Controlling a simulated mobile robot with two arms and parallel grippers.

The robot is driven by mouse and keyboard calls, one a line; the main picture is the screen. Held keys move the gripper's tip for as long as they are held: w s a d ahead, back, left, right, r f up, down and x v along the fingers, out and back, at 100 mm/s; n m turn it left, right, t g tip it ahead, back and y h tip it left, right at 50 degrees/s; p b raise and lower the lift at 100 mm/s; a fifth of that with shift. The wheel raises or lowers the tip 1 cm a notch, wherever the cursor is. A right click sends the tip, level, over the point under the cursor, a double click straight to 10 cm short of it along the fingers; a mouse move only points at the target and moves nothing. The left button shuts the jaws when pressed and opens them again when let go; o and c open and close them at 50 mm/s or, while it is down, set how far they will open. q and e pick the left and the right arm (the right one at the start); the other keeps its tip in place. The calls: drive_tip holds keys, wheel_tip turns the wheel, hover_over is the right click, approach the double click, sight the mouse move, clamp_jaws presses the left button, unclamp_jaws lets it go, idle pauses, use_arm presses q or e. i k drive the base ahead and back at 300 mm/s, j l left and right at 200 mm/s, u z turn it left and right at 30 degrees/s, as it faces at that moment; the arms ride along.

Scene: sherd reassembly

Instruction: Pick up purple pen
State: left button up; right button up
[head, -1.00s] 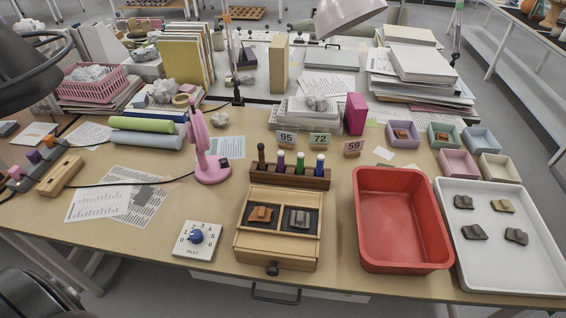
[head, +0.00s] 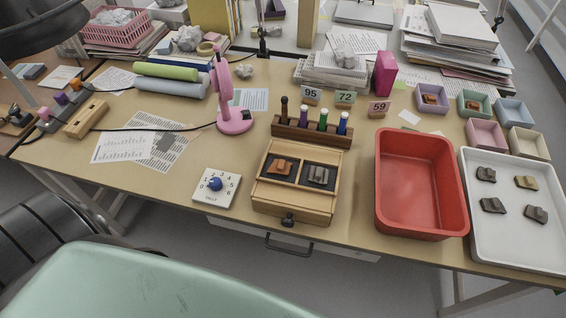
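The purple pen (head: 303,115) stands upright in the dark brown wooden rack (head: 312,134), second from the left. A dark pen (head: 284,106) is on its left. A green pen (head: 323,119) and a blue pen (head: 343,123) are on its right. The lower part of each pen is hidden in the rack. Neither of my grippers is in view.
A wooden box (head: 293,206) with two sherds sits just in front of the rack. A pink lamp (head: 233,119) stands left of it, and a red tub (head: 417,218) right. A pale green surface (head: 140,285) and dark chair (head: 50,232) are before the table.

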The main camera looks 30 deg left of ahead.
sight(303, 118)
drive_tip(key=k+z, duration=0.3)
drive_tip(key=k, duration=0.15)
drive_tip(key=k+z, duration=0.3)
drive_tip(key=k, duration=0.1)
